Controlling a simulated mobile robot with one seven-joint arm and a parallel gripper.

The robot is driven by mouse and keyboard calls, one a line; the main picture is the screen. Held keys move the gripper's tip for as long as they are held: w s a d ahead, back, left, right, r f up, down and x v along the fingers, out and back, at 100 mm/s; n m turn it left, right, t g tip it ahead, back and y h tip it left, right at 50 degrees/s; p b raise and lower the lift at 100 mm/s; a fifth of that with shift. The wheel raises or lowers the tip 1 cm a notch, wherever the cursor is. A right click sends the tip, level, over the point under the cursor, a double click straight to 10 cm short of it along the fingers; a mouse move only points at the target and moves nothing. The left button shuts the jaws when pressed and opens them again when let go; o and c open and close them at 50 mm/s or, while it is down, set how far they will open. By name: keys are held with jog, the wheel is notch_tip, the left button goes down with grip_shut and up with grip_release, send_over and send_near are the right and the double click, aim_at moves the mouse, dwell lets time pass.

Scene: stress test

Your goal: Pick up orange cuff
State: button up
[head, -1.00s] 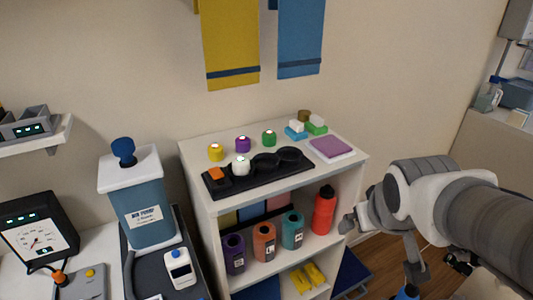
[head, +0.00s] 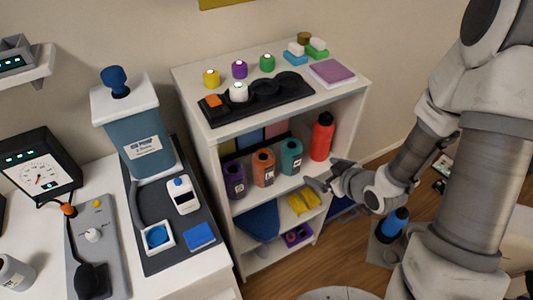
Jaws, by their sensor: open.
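The orange cuff (head: 263,168) is a rolled upright cylinder with a white label and a dark hollow top. It stands on the middle shelf between a purple cuff (head: 234,180) and a teal cuff (head: 290,158). My gripper (head: 320,180) is open and empty. In the picture it is right of and slightly below the orange cuff, near the shelf's open front, apart from the cuff. Its exact depth is hard to judge.
A red bottle (head: 321,140) stands right of the teal cuff. Yellow items (head: 303,200) lie on a lower shelf below. The white shelf unit (head: 345,84) has a black tray (head: 250,113) on top. A blue pump (head: 138,140) stands on the left counter.

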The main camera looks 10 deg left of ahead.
aim_at(263, 165)
jog(key=s+a+f+y, duration=0.3)
jog(key=s+a, duration=0.1)
jog(key=a, duration=0.1)
jog(key=shift+t+y, duration=0.3)
jog(key=shift+y, duration=0.2)
jog(key=b+x, duration=0.3)
jog(key=x, duration=0.3)
jog(key=b+x, duration=0.3)
jog(key=x, duration=0.2)
jog(key=b+x, duration=0.3)
jog(key=x, duration=0.3)
jog(key=shift+a+r+b, duration=0.15)
jog(key=shift+a+b, duration=0.15)
jog(key=shift+a, duration=0.35)
jog(key=c, duration=1.2)
